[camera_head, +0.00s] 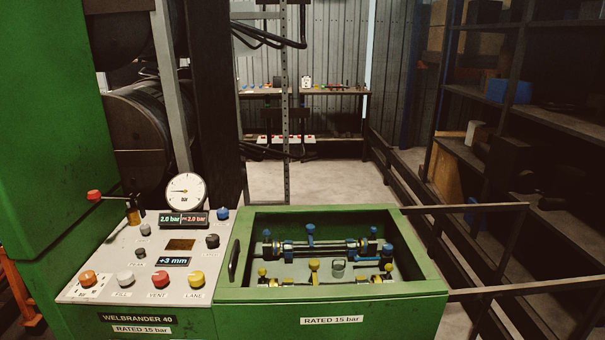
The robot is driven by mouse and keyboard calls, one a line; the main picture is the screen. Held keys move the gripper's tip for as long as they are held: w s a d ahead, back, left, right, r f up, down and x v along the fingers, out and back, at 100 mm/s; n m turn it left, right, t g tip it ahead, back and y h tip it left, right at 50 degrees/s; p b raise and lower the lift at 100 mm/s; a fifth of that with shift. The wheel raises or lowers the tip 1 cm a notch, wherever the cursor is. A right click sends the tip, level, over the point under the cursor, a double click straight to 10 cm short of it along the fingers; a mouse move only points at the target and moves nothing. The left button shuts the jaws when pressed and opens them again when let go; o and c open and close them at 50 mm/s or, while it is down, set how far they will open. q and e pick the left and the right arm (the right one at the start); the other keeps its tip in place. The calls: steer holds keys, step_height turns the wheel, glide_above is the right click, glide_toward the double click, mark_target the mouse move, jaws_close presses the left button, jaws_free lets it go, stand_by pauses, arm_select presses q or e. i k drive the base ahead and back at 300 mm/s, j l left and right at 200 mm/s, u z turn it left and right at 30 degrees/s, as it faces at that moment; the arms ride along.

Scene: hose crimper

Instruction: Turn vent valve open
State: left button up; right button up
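The control panel (109,254) of the green machine is at the lower left. A red knob (160,279) sits just above the label "VENT" (157,296) in the panel's front row. Whether its position is open or closed cannot be told. A round pressure gauge (186,192) stands at the back of the panel. A display (182,219) below it reads 2.0 bar twice, and a lower display (173,262) reads +3 mm. Neither of my grippers is in view.
Beside the red knob are a pale knob (125,279) and a yellow knob (196,279). An orange knob (88,278) is farther left. A red-ended lever (94,195) stands behind. Right of the panel, a green open tray (434,281) holds blue and yellow fittings.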

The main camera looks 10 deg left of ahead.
mark_target(161, 278)
steer(key=u, duration=1.2)
steer(key=z, duration=0.1)
steer(key=k+l, duration=0.05)
steer(key=l, duration=0.05)
